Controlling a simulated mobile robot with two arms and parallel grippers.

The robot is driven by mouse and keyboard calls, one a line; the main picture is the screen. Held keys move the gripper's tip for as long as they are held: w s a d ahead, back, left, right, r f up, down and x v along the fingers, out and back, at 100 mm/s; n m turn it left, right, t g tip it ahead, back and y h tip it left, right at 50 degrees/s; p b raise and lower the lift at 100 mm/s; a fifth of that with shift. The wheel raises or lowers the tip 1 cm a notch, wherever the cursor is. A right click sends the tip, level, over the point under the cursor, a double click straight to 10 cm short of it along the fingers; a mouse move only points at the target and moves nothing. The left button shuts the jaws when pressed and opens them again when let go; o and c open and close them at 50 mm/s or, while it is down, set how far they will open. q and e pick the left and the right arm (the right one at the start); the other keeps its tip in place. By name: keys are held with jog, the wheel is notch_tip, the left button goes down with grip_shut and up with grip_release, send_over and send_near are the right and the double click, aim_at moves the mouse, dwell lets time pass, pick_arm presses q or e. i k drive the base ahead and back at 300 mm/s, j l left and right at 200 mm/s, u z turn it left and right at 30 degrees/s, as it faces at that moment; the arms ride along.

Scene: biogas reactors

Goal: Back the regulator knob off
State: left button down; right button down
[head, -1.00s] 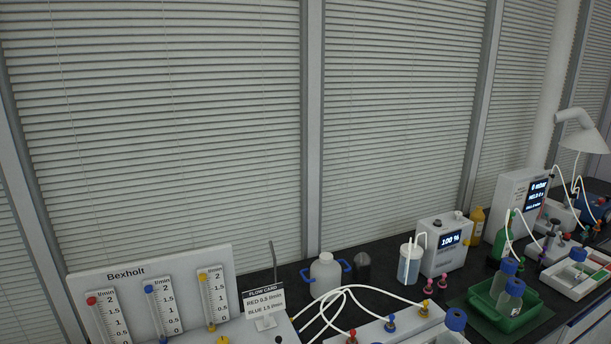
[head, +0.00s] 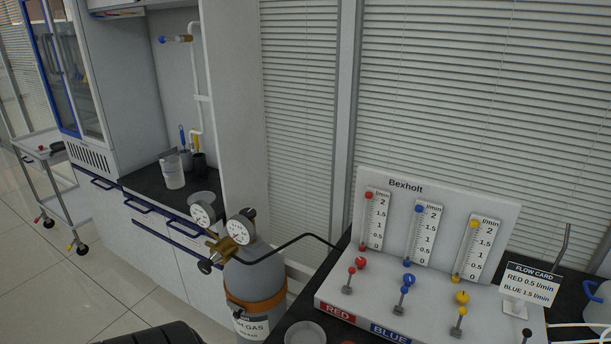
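The regulator (head: 226,246) is brass and sits on top of a grey gas cylinder (head: 262,281) with an orange band. A black knob (head: 205,267) sticks out at its lower left. Two round white gauges stand on it, a left gauge (head: 203,215) and a right gauge (head: 240,229). Their needles are too small to read. A black hose (head: 292,241) runs from the regulator to the right, towards the flow panel. Neither of my grippers shows in the head view, and nothing is touching the knob.
The white Bexholt flow panel (head: 434,191) has red, blue and yellow flow tubes and valves. A flow card (head: 529,286) stands at its right. Behind the cylinder is a dark counter (head: 143,184) with a beaker (head: 173,172). Floor (head: 60,285) is clear on the left.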

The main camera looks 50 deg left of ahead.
aim_at(204, 266)
jog(key=u, duration=2.2)
